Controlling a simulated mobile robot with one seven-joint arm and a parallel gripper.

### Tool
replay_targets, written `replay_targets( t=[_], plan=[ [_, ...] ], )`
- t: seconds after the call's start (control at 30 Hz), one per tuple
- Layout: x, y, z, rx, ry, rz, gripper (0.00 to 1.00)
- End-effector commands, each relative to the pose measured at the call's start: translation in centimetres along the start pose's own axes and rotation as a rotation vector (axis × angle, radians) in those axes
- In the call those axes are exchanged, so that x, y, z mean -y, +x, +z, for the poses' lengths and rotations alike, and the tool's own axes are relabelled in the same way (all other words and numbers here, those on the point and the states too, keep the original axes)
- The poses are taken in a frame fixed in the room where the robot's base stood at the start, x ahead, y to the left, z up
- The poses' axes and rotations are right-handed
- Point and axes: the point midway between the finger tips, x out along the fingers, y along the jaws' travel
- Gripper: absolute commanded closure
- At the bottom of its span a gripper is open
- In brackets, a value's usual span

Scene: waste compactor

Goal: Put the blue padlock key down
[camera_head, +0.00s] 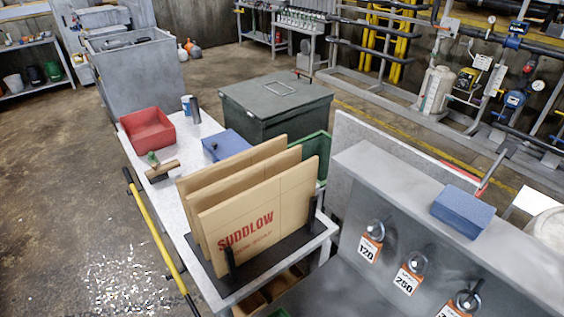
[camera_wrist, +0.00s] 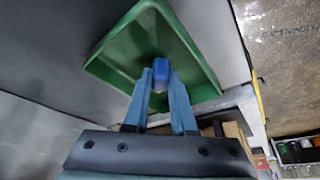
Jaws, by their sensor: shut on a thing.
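The blue padlock key (camera_wrist: 160,72) shows in the wrist view as a small blue piece between the fingertips of my gripper (camera_wrist: 161,80). My gripper is shut on it. Only the blue part can be made out; the rest is hidden or too small to tell. Behind the key in that view is a green tray (camera_wrist: 112,72), with the key in front of its inside. I cannot tell whether they touch. My gripper and the key do not show in the head view. A green tray (camera_head: 318,143) stands there, partly hidden behind cardboard panels.
Upright cardboard panels (camera_head: 262,215) stand in a black rack on the table. A red bin (camera_head: 148,130), a brush (camera_head: 162,170) and a blue box (camera_head: 226,145) are further back. A blue block (camera_head: 463,208) lies on the grey ledge, above several hanging padlocks with orange tags (camera_head: 408,280).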

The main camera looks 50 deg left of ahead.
Motion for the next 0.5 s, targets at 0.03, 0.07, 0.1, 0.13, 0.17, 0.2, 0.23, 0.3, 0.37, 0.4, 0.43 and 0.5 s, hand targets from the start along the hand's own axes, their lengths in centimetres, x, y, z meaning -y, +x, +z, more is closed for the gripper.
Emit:
replay_targets(
  t=[0.03,0.07,0.1,0.13,0.17,0.2,0.23,0.3,0.37,0.4,0.43,0.5],
  plan=[
    [0.0,0.13,0.04,0.0,0.0,0.0,0.72],
    [0.0,0.09,0.02,0.0,0.0,0.0,0.67],
    [0.0,0.08,0.03,0.0,0.0,0.0,0.6],
    [0.0,0.08,0.03,0.0,0.0,0.0,0.54],
    [0.0,0.08,0.03,0.0,0.0,0.0,0.49],
    [0.0,0.08,0.04,0.0,0.0,0.0,0.46],
    [0.0,0.07,0.04,0.0,0.0,0.0,0.46],
    [0.0,0.07,0.04,0.0,0.0,0.0,0.46],
    [0.0,0.07,0.04,0.0,0.0,0.0,0.46],
    [0.0,0.07,0.04,0.0,0.0,0.0,0.46],
    [0.0,0.05,0.03,0.0,0.0,0.0,0.46],
    [0.0,-0.12,-0.05,0.0,0.0,0.0,0.46]
  ],
)
